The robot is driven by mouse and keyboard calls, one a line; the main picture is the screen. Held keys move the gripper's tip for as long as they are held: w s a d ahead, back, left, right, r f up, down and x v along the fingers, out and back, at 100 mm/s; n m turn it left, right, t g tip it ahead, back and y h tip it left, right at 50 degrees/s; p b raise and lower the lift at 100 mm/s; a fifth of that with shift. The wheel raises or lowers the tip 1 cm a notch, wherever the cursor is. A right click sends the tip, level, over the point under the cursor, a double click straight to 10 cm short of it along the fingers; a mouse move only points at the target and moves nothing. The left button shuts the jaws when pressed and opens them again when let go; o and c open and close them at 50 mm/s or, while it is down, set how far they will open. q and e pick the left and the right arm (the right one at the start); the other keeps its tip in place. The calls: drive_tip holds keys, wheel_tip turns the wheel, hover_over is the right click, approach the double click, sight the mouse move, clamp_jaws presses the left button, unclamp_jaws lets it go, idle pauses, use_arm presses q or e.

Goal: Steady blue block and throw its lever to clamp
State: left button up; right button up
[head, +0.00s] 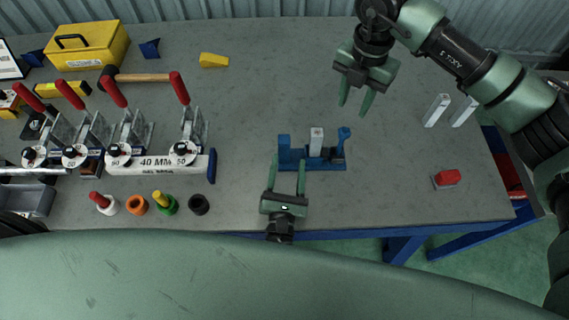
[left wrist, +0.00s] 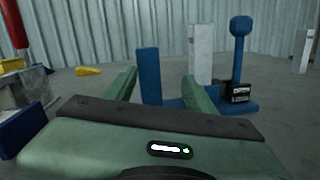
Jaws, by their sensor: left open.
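The blue block (head: 325,163) sits on the bench, with an upright blue jaw at its left, a pale upright piece (head: 316,141) in the middle and a round-knobbed blue lever (head: 344,136) standing at its right end. The lever also shows upright in the left wrist view (left wrist: 240,50). My left gripper (head: 287,164) is open at the block's near left side. In the left wrist view, the blue jaw (left wrist: 149,76) shows between its fingers; I cannot tell whether they touch it. My right gripper (head: 355,107) is open and empty, above and behind the lever.
Toggle clamps with red handles (head: 181,90) and a white 40 MM bar (head: 150,162) stand at the left. A yellow toolbox (head: 88,48) is at the back left. Two pale pieces (head: 436,110) and a red-topped block (head: 447,178) are at the right. The bench between is clear.

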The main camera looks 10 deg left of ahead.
use_arm(q)
drive_tip(key=f+n+y, duration=0.1)
drive_tip(key=n, duration=0.1)
drive_tip(key=w+a+n+g+y, duration=0.1)
drive_tip(key=n, duration=0.1)
drive_tip(key=shift+w+f+g, duration=0.2)
drive_tip(key=shift+f+g, duration=0.1)
drive_tip(key=shift+f, duration=0.1)
drive_tip(key=x, duration=0.7)
drive_tip(key=shift+w+a+f, duration=0.1)
drive_tip(key=shift+w+a, duration=0.1)
drive_tip(key=shift+w, duration=0.1)
clamp_jaws()
idle(0.5)
